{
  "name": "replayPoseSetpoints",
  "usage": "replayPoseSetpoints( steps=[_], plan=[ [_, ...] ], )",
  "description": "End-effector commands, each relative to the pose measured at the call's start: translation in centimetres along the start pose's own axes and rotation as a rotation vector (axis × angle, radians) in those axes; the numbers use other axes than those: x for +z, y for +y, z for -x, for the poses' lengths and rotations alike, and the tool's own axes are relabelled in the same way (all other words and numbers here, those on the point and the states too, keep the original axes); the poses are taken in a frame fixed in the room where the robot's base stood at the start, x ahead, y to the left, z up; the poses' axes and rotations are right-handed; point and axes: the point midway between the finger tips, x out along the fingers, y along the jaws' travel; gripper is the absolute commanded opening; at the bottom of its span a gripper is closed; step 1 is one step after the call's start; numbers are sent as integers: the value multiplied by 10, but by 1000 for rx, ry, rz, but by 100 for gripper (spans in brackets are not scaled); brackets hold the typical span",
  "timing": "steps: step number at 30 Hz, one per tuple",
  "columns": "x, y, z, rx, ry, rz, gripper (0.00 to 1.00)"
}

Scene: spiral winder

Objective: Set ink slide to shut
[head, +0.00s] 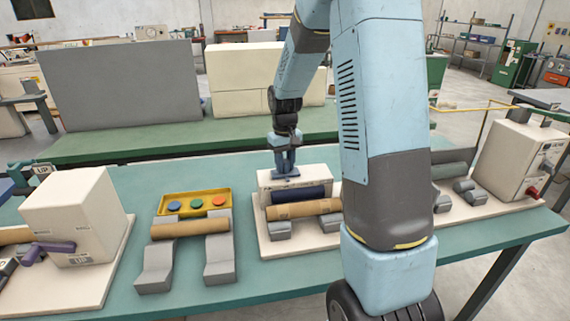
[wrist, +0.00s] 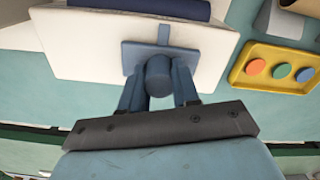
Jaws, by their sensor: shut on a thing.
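A flat blue plate with a round knob (wrist: 158,72), which looks like the ink slide, sits on top of a white box (wrist: 90,42) in the wrist view. A narrow blue strip runs from the plate across the box top. My gripper (wrist: 158,88) is shut on the knob, one finger on each side. In the head view my gripper (head: 285,163) reaches down onto the ink slide (head: 287,178) above the box's dark blue roller (head: 300,192). No label for shut or open is readable on the box.
A brown tube (head: 303,209) lies on grey supports in front of the box. To the left are a yellow tray (head: 163,209) with coloured discs and a beige machine (head: 75,215) with a purple crank. Another beige machine (head: 515,160) stands at right. My arm hides part of the bench.

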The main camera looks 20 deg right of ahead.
Motion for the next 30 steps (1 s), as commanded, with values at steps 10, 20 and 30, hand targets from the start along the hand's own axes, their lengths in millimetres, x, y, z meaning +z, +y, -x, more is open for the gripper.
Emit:
replayPoseSetpoints(
  steps=[10, 20, 30],
  plan=[
    [-6, -5, 3, -1, 15, 7, 49],
    [-3, -3, 2, -1, 8, 3, 56],
    [-3, -2, 44, 0, 11, 2, 56]
  ],
)
